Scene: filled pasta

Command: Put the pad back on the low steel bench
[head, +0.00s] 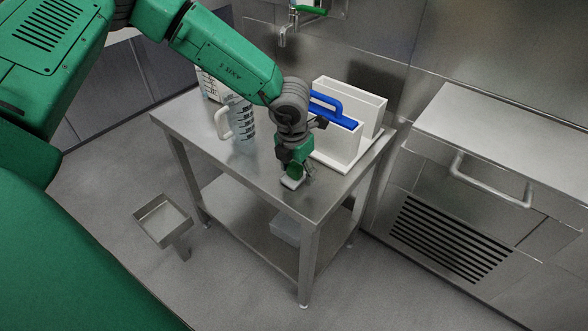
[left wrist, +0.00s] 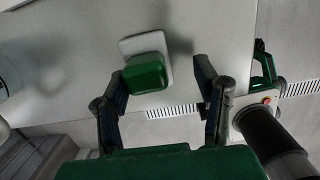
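The pad, a green grip on a pale grey-white base, lies at the near edge of the low steel bench (head: 255,165) in the head view, where its pale base (head: 291,183) shows below my gripper. The left wrist view shows the pad (left wrist: 147,72) from above, on the bench top. My left gripper (head: 300,168) points down over it. In the left wrist view the fingers of my left gripper (left wrist: 160,75) are apart; the left fingertip is close to the grip and a gap shows on the right. Whether a finger touches the pad is unclear. I cannot make out my right gripper.
A clear measuring jug (head: 240,124) stands left of my gripper on the bench. A white holder (head: 338,147) with a blue-handled item (head: 335,112) stands behind right. A small steel tray on a post (head: 162,222) is at left; a steel cabinet (head: 490,190) is at right.

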